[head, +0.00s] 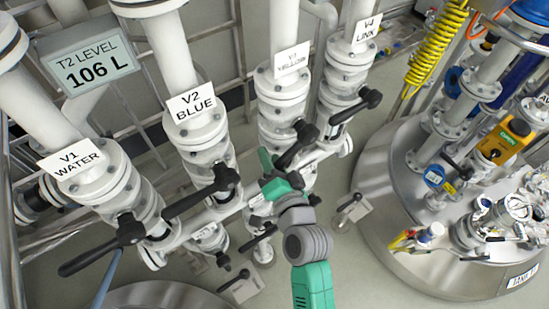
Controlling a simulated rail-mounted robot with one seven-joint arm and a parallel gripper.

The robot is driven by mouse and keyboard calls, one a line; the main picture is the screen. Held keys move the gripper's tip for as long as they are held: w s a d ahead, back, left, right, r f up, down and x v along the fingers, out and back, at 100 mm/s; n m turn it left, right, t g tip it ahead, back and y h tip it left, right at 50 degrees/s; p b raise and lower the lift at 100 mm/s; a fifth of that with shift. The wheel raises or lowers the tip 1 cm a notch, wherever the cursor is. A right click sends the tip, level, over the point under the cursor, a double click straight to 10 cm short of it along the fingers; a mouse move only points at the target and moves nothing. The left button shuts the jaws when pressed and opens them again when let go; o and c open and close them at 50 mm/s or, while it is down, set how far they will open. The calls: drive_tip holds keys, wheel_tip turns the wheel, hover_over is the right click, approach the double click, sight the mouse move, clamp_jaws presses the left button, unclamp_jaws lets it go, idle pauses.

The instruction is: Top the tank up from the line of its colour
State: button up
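A level display (86,65) at the upper left reads "T2 LEVEL 106 L". Four white pipes carry labelled valves: V1 WATER (75,163), V2 BLUE (190,103), V3 YELLOW (292,60), its label small and blurred, and V4 LINK (366,29). Black lever handles show on V1 (98,250), V2 (195,203), V3 (297,145) and V4 (354,107). My green and grey gripper (279,172) is at the lower end of the V3 lever. Whether its fingers touch or enclose the lever is unclear. The liquid colour in the tank is not visible.
A large steel tank (385,215) with crowded fittings and a yellow device (503,140) stands at the right. A yellow coiled hose (437,45) hangs above it. Smaller valves with black handles sit low, near my arm. Another steel vessel top (165,296) shows at the bottom edge.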

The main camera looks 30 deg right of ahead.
drive_tip(key=shift+f, duration=0.1)
drive_tip(key=s+a+b, duration=0.1)
drive_tip(key=s, duration=0.6)
drive_tip(key=shift+s+a+r, duration=0.15)
drive_tip(key=shift+s+r, duration=0.15)
drive_tip(key=shift+s, duration=0.05)
idle(6.8)
